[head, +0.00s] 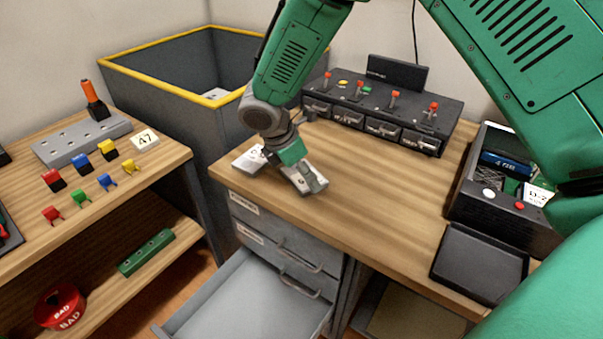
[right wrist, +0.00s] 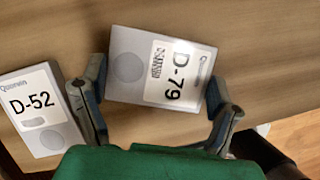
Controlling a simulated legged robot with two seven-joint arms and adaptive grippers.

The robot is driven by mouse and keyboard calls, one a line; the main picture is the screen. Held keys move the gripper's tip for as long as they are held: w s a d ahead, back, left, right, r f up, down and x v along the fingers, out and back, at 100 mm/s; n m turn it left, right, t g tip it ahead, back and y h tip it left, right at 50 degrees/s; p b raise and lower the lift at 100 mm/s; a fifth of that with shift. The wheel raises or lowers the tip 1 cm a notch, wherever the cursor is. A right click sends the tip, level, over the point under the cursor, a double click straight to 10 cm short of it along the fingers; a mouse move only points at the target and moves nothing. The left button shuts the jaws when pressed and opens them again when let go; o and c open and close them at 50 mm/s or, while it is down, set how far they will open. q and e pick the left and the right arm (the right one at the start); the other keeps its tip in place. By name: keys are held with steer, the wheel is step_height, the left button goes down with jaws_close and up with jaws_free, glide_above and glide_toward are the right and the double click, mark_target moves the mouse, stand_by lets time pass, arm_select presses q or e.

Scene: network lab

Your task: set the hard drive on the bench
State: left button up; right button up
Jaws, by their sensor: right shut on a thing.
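My right gripper (head: 302,177) is over the front left part of the wooden bench (head: 365,190), pointing down. It is shut on a hard drive labelled D-79 (right wrist: 128,69), with one finger at each side of it in the right wrist view (right wrist: 160,98). The drive is light grey with a white label and lies flat, low at the bench top; I cannot tell if it touches the wood. A second drive, labelled D-52 (right wrist: 40,112), lies on the bench to the left, close to the gripper's left finger; it also shows in the head view (head: 247,161). My left gripper is not in view.
A drawer (head: 255,300) stands open below the bench. A black switch panel (head: 385,115) is at the back; a black tray (head: 480,262) and box (head: 460,205) are at right. A yellow-rimmed bin (head: 165,95) and shelf (head: 110,190) stand left. The bench middle is clear.

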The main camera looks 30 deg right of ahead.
steer(key=shift+r, duration=0.1)
steer(key=o, duration=1.3)
steer(key=shift+d+f, duration=0.2)
steer(key=shift+c, duration=0.2)
steer(key=shift+d, duration=0.15)
steer(key=p+v, duration=0.2)
steer(key=v, duration=1)
steer(key=shift+r, duration=0.2)
